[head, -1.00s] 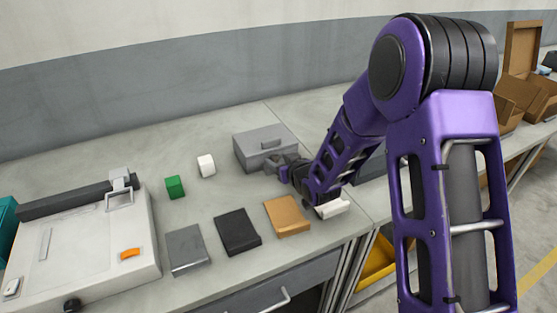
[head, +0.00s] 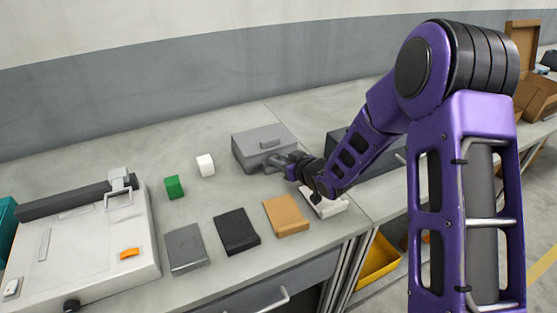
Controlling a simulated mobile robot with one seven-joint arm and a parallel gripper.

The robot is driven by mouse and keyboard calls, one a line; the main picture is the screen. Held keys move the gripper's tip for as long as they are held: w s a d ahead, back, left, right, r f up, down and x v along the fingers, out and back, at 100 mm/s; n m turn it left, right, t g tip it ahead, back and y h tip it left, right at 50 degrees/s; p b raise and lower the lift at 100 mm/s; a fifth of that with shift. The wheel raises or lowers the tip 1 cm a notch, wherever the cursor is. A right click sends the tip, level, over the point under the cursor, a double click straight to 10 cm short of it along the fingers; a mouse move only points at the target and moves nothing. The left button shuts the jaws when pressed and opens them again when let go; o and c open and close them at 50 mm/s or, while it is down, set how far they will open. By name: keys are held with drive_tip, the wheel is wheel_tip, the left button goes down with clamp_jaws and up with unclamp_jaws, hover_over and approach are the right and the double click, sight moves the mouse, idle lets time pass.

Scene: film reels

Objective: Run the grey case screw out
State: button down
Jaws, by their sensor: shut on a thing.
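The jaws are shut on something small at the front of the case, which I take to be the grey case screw. The screw itself is hidden by the fingers, and how far out it stands cannot be told.
A tan block (head: 285,216), a black block (head: 237,232) and a grey block (head: 186,250) lie in front. A green block (head: 174,187) and a white block (head: 206,165) stand left of the case. A dark box (head: 395,180) is partly behind my arm. A white device (head: 110,245) fills the left.

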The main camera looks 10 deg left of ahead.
drive_tip(key=shift+w+r+n+g+y+p, duration=0.1)
drive_tip(key=shift+w+n+g+y+p, duration=0.05)
drive_tip(key=shift+n+g+y+p, duration=0.4)
drive_tip(key=c, duration=0.7)
unclamp_jaws()
drive_tip(key=p+v, duration=0.1)
drive_tip(key=v, duration=1.6)
drive_tip(key=shift+s+d, duration=0.2)
